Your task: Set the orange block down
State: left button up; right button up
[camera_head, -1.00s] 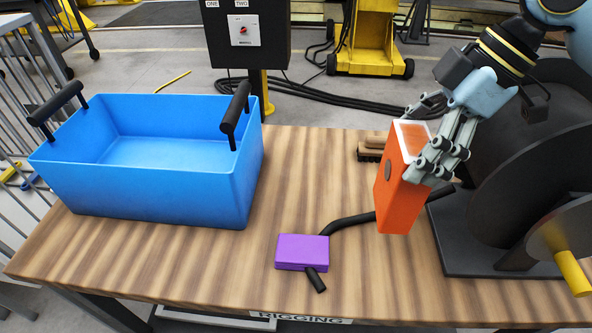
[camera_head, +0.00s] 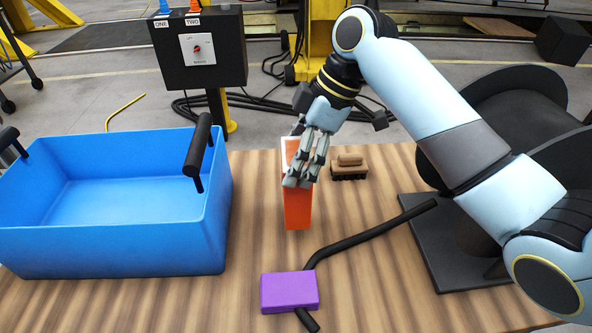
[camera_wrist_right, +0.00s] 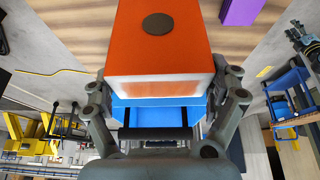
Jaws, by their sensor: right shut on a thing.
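The orange block (camera_head: 297,208) is a tall box with a white top rim, seen upright over the wooden table between the blue bin and the black reel. My right gripper (camera_head: 304,172) is shut on its upper part, coming from above. I cannot tell for sure whether its base touches the table. In the right wrist view the block (camera_wrist_right: 160,40) sits between the two fingers, with a dark round spot on its face. My left gripper is not in view.
A blue bin (camera_head: 110,252) with black handles stands at left. A black reel stand (camera_head: 440,245) is at right. Bare table surrounds the block.

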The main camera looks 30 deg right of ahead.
aim_at(297, 200)
notch_tip(297, 200, down, 4)
jog(key=shift+f, duration=0.1)
dwell(0.4)
jog(key=o, duration=1.4)
